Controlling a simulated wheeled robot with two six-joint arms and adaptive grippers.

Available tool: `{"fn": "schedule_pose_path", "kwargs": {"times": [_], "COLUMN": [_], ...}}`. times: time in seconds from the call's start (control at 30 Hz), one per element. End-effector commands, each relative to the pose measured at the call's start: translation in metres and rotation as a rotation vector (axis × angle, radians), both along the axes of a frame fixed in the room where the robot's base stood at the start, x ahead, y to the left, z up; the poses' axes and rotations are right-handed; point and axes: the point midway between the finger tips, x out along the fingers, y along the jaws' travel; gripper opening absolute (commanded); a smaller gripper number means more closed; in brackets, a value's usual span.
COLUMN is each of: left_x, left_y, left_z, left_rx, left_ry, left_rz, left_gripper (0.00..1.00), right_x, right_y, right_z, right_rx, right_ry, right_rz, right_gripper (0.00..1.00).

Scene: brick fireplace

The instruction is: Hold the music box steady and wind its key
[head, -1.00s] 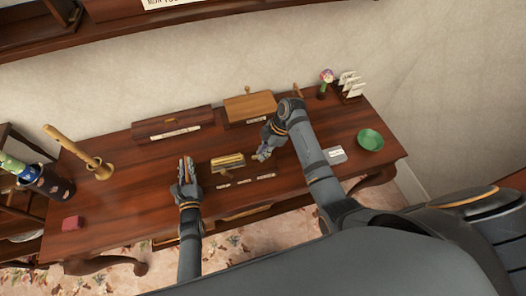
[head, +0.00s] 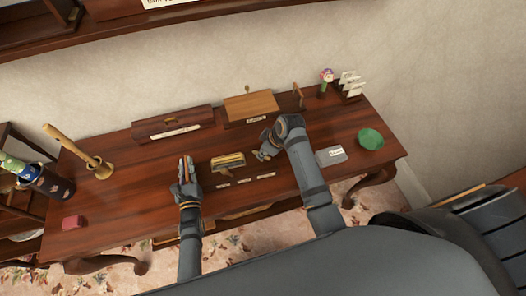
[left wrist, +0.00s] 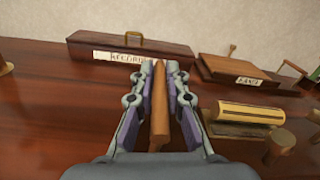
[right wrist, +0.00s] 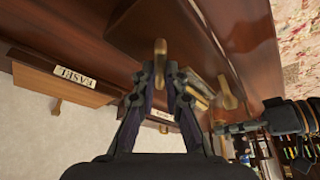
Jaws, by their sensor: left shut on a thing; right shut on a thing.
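The likely music box (head: 228,161) is a brass cylinder on a dark base, on the table between my grippers. It also shows in the left wrist view (left wrist: 247,113), right of my left gripper. My left gripper (head: 186,163) is shut on a narrow orange-brown wooden piece (left wrist: 159,105), apart from the brass cylinder. My right gripper (head: 264,153) is just right of the cylinder, its fingers shut on a small brass-coloured piece (right wrist: 160,62), likely the key. I cannot tell whether that piece joins the box. A brown knob (left wrist: 283,140) shows beside the cylinder.
A long record box (head: 172,124) and a labelled wooden easel box (head: 250,106) stand behind. A green bowl (head: 370,139) and a grey labelled tray (head: 331,156) lie right. A mortar with pestle (head: 100,169) and a red block (head: 73,222) stand left. Small labels lie in front.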

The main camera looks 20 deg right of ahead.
Motion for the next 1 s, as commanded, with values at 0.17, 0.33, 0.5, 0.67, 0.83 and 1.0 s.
{"fn": "schedule_pose_path", "kwargs": {"times": [0.17,0.33,0.5,0.67,0.83,1.0], "left_x": [0.0001,0.0001,0.0001,0.0001,0.0001,0.0001], "left_y": [0.0002,0.0003,0.0003,0.0003,0.0003,0.0003], "left_z": [0.0004,0.0004,0.0004,0.0004,0.0004,0.0004], "left_rx": [0.0,0.0,0.0,0.0,0.0,0.0], "left_ry": [-0.001,-0.001,-0.001,-0.001,-0.001,-0.001], "left_rz": [0.0,0.0,0.0,0.0,0.0,0.0], "left_gripper": [0.0,0.0,0.0,0.0,0.0,0.0], "right_x": [-0.0007,-0.0006,-0.0008,-0.001,-0.001,-0.0009], "right_y": [0.001,0.0008,0.0012,0.0009,0.0008,0.0008], "right_z": [0.0001,0.0002,0.0001,0.0,0.0001,0.0001], "right_rx": [0.002,0.0,0.001,0.0,0.0,0.0], "right_ry": [0.0,0.0,0.0,0.0,0.0,0.0], "right_rz": [-0.111,-0.184,-0.224,-0.239,-0.241,-0.24], "right_gripper": [0.0,0.0,0.0,0.0,0.0,0.0]}}
